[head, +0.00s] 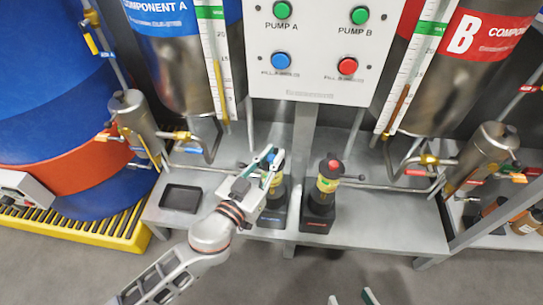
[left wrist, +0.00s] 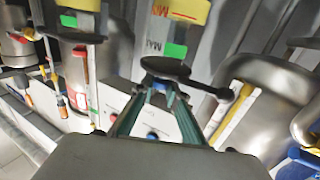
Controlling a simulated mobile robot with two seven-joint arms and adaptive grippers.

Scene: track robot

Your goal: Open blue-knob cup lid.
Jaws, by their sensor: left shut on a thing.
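The blue-knob cup (head: 272,213) stands on the grey bench in the head view, with a black base and a yellow-labelled body. Its blue knob (head: 279,158) shows at my left gripper (head: 269,160), which covers much of the cup's top. In the left wrist view the fingers (left wrist: 160,100) are shut on the blue knob (left wrist: 160,86), against a dark round lid (left wrist: 166,69) with a short side lever. I cannot tell whether the lid is seated or raised. My right gripper (head: 352,298) shows only its fingertips at the bottom edge, apart and empty.
A similar red-knob cup (head: 326,187) stands close to the right. A black tray (head: 181,198) lies on the bench (head: 370,225) to the left. The button panel (head: 318,50) and steel tanks are behind, with pipes and valves at both sides.

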